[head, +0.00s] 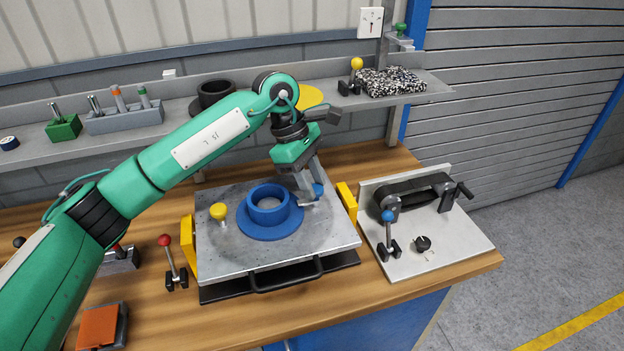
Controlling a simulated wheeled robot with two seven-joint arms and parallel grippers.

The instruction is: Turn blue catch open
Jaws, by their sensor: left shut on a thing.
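The blue catch (318,189) shows as a small blue knob at the right of the grey pallet plate (225,255), beside a blue flanged ring (268,207). My left gripper (311,190) reaches down from above and is shut on the blue catch. Its fingers hide part of the knob, and a short metal piece shows below them. I cannot tell the catch's exact angle. A yellow knob (218,211) stands on the plate at the ring's left. My right gripper is out of view.
Yellow blocks (346,201) flank the plate. A red-knobbed lever (165,241) stands to its left. On the right, a pale board (455,240) carries a blue-knobbed lever (387,216) and a black-handled clamp. A grey shelf (340,101) with parts runs behind.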

